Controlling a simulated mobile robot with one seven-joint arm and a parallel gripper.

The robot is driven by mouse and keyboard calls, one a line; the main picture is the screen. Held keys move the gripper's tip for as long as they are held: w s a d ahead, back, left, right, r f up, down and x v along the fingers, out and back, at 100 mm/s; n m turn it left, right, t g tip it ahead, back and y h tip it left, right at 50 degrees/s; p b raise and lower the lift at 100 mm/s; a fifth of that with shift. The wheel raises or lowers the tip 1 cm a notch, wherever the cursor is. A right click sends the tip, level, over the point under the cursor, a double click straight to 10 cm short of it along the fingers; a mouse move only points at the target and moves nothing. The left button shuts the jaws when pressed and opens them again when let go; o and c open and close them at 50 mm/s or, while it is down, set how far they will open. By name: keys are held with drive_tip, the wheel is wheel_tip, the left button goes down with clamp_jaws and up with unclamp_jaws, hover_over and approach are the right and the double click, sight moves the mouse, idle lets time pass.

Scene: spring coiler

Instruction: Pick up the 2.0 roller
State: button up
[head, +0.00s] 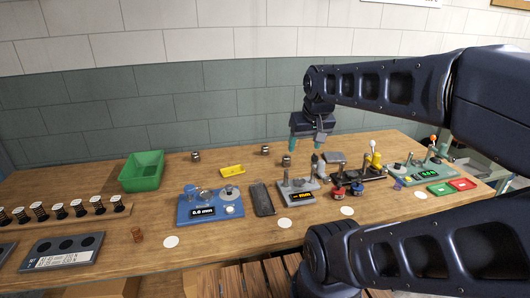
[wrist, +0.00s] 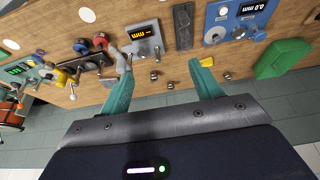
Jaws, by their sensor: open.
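Several small metal rollers stand on the wooden bench: one (head: 287,160) near my gripper's left finger, one (head: 265,150) further back, and one (head: 195,156) to the left by the green bin. Their size markings are too small to read, so I cannot tell which is the 2.0 roller. My gripper (head: 305,148) is open and empty, its teal fingers pointing down above the back of the bench. In the wrist view two rollers (wrist: 154,76) (wrist: 170,85) show between the fingers (wrist: 163,78), on the bench below. A third roller (wrist: 227,76) lies outside the right finger.
A grey device with an amber display (head: 297,192) stands in front of my gripper. Levers and coloured knobs (head: 358,190) crowd the right. The back middle is fairly clear.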

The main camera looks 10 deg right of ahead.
drive_tip(key=shift+w, duration=0.1)
drive_tip(key=n+g+h, duration=0.2)
drive_tip(key=n+h, duration=0.2)
drive_tip(key=n, duration=2)
hover_over(265, 148)
drive_tip(key=s+a, duration=0.1)
drive_tip(key=a, duration=0.2)
wheel_tip(265, 148, down, 24)
drive_tip(key=r, duration=0.1)
drive_tip(key=shift+g, duration=0.3)
drive_tip(key=x, duration=0.5)
drive_tip(key=shift+f, duration=0.4)
drive_tip(key=shift+w+x, duration=0.2)
drive_tip(key=shift+x, duration=1.05)
drive_tip(key=shift+w+x, duration=0.2)
drive_tip(key=shift+x, duration=1.05)
drive_tip(key=c, duration=1.2)
drive_tip(key=shift+r, duration=0.1)
drive_tip(key=shift+c, duration=0.7)
